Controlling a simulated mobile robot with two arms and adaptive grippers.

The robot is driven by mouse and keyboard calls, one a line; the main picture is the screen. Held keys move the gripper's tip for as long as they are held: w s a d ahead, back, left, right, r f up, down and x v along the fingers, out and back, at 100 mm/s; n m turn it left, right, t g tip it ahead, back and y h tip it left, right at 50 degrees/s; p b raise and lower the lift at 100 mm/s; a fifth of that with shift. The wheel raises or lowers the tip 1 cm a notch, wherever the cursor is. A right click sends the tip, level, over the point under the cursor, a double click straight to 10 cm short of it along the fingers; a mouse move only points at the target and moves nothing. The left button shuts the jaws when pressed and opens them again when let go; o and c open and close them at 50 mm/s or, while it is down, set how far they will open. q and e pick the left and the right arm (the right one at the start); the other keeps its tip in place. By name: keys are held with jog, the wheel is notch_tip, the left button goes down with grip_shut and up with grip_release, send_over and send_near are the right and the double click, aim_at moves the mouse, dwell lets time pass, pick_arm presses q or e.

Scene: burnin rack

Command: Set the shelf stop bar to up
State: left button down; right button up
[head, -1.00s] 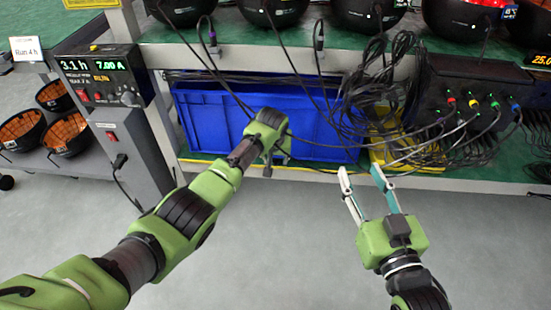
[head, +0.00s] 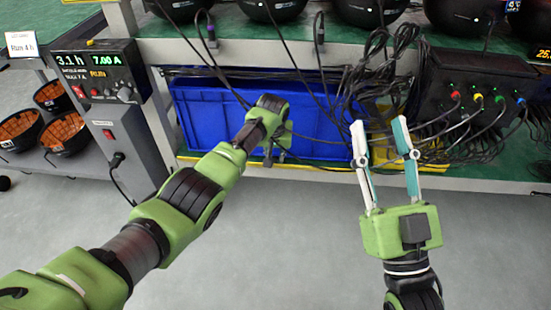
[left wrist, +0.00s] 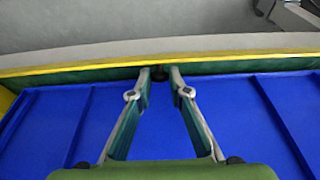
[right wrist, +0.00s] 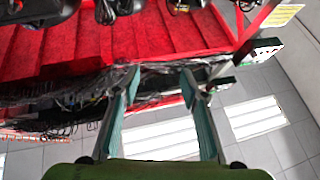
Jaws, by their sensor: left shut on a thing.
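A thin yellow bar (head: 330,167) runs along the front edge of the lower shelf, below the blue bin; I take it for the stop bar. In the left wrist view the yellow bar (left wrist: 80,68) crosses the top of the picture, and I cannot tell whether it is raised. My left gripper (head: 268,154) is low at the shelf front before the bin. In the left wrist view its fingertips (left wrist: 160,75) close on a small dark piece at the bar. My right gripper (head: 379,122) is open and empty, in front of the shelf to the right.
The blue bin (head: 215,115) stands on the lower shelf behind my left gripper. Tangled black cables (head: 375,85) and a dark box with coloured plugs (head: 470,95) are at right. A grey power unit (head: 125,135) stands at left. The floor in front is clear.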

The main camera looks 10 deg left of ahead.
pick_arm(q)
jog(key=shift+w+a+b, duration=0.1)
jog(key=shift+w+b, duration=0.05)
jog(key=shift+b, duration=0.3)
pick_arm(e)
jog(key=s+r+t+y, duration=0.1)
jog(key=s+r+t, duration=0.2)
jog(key=s+r, duration=0.1)
jog(key=shift+s+d+r, duration=0.15)
jog(key=shift+d+r, duration=0.15)
jog(key=shift+r, duration=0.05)
pick_arm(q)
jog(key=c, duration=1.9)
grip_release()
jog(key=shift+g, duration=0.3)
jog(key=shift+r, duration=0.4)
jog(key=v, duration=1.1)
jog(key=shift+s, duration=0.25)
jog(key=shift+r, duration=0.1)
